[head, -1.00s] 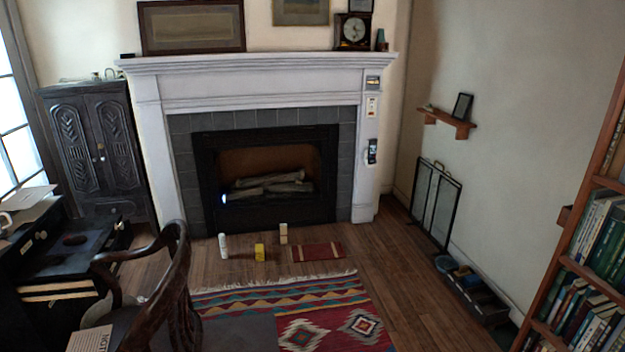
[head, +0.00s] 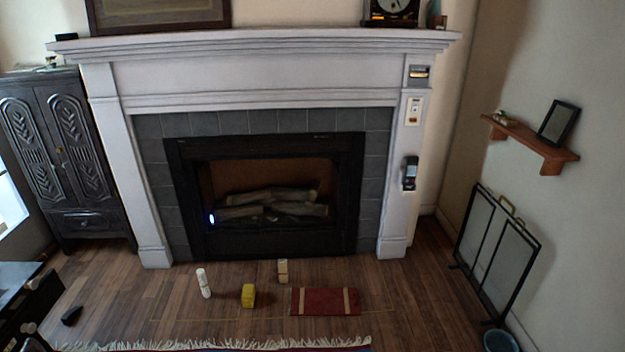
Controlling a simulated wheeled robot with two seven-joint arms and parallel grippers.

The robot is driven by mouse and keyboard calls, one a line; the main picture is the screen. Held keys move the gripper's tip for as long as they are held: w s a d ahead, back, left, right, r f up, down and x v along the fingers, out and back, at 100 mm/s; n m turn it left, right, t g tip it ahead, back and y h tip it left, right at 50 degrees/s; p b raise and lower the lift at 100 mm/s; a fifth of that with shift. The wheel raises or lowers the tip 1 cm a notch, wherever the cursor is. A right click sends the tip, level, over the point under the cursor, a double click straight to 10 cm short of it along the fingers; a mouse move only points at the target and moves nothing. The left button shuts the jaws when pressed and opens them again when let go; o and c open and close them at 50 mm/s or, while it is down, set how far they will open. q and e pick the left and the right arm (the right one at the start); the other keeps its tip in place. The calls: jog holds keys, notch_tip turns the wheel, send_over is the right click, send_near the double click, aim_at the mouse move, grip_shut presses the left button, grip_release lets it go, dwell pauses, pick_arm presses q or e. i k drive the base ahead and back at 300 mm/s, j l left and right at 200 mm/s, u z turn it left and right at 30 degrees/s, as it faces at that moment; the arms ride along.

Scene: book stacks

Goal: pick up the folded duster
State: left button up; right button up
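A small yellow block-shaped item (head: 248,295), which looks like the folded duster, stands on the wood floor in front of the fireplace. A white upright cylinder (head: 203,283) stands to its left. A small cream and brown stacked item (head: 283,271) is behind it to the right. A flat red piece with two beige stripes (head: 325,301) lies to its right. Nothing touches the yellow item. Neither of my grippers is in view.
The fireplace (head: 265,195) stands behind these items. A fringed rug edge (head: 230,345) is at the bottom. A small dark object (head: 72,316) lies on the floor at the left. A folding screen (head: 497,255) leans at the right wall. The floor around the yellow item is mostly bare.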

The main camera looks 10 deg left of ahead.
aim_at(248, 294)
jog(key=i+j+u, duration=0.2)
jog(key=i+u, duration=0.15)
jog(key=i, duration=0.25)
jog(key=i+u, duration=0.35)
jog(key=i, duration=0.25)
jog(key=i+l+u, duration=0.1)
jog(key=i+u, duration=0.2)
jog(key=i, duration=0.3)
